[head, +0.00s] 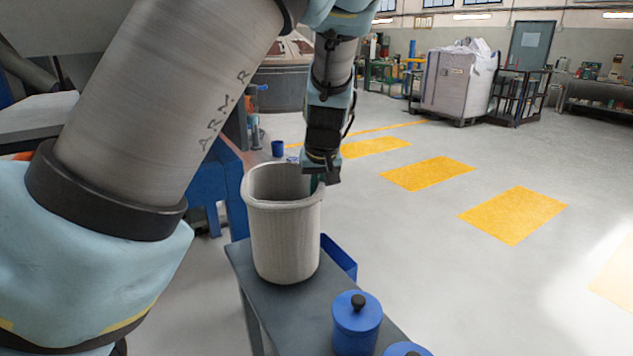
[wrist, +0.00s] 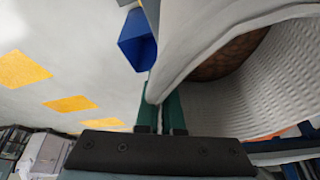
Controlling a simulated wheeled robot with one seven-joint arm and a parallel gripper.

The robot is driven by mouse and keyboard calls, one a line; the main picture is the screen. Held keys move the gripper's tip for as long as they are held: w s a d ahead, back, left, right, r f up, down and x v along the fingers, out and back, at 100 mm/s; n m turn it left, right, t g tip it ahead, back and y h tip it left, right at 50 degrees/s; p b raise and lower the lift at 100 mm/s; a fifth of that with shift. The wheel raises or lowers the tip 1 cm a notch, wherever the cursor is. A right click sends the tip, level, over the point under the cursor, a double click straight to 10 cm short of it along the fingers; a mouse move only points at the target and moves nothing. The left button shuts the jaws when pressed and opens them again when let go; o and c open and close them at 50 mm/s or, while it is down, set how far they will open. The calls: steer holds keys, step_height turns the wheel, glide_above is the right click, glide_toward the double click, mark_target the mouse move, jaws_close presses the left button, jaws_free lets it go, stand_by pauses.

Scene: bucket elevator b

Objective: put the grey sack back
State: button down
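The grey sack (head: 285,240) is a tall, open-topped, pale ribbed sack. It stands upright on a narrow dark grey table (head: 295,305). In the wrist view the sack (wrist: 215,85) fills the right side, and something brown shows inside its mouth. My gripper (head: 318,183) reaches down at the right side of the sack's rim. In the wrist view its two green fingers (wrist: 160,113) are close together with the sack's rim between them. The fingers' lower ends are partly hidden by the sack in the head view.
A blue lidded canister (head: 357,325) stands on the table's near end, with a second blue lid (head: 407,349) beside it. A blue open bin (head: 340,258) is at the table's right edge. Floor with yellow patches (head: 428,173) lies clear to the right. A large white bag (head: 458,82) stands far back.

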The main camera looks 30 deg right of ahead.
steer(key=shift+f, duration=1)
steer(key=c, duration=1)
jaws_free()
steer(key=shift+c, duration=0.2)
steer(key=v, duration=1.2)
steer(key=shift+s, duration=0.15)
